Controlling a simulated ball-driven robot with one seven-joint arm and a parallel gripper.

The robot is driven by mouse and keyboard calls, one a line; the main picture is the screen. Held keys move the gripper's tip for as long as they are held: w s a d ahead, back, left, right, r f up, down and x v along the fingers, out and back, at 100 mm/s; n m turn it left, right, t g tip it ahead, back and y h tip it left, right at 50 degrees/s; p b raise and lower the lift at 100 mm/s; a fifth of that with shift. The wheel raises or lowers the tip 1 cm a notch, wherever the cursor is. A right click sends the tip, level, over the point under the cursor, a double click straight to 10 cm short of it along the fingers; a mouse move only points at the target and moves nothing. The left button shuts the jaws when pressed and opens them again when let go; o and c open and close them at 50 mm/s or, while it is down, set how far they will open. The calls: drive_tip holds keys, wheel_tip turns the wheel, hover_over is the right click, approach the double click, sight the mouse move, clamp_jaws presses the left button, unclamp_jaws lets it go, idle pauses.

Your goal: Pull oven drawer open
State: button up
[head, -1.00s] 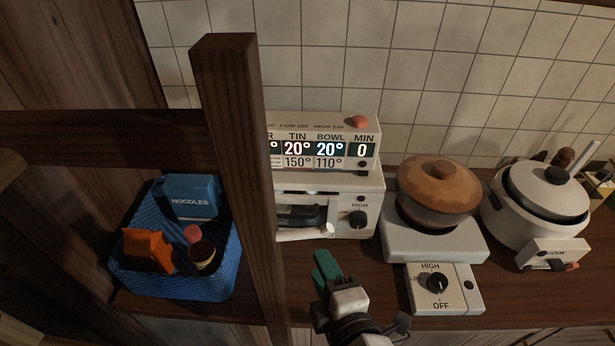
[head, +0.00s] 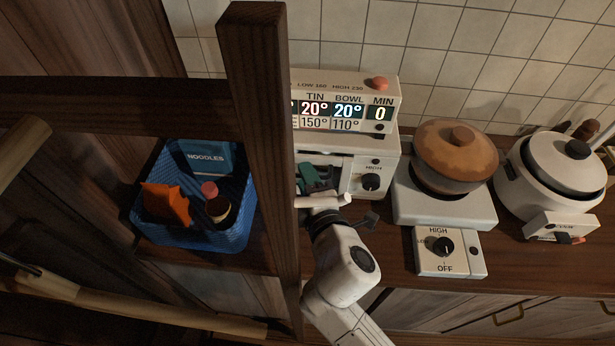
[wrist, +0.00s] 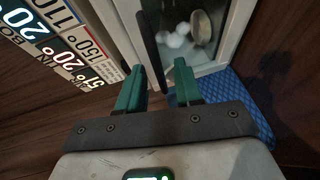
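The white oven (head: 376,148) stands on the counter, partly hidden behind a dark wooden post. Through the oven window (wrist: 185,35) white round items and a tin show. The drawer looks closed.
A blue basket (head: 236,225) with a noodles packet, an orange packet and a jar stands left of the post (head: 262,120). A hotplate (head: 445,205) with a lidded pot and a white cooker (head: 555,175) stand to the right. Tiled wall lies behind.

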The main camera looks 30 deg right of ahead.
clamp_jaws()
idle(0.4)
idle(1.1)
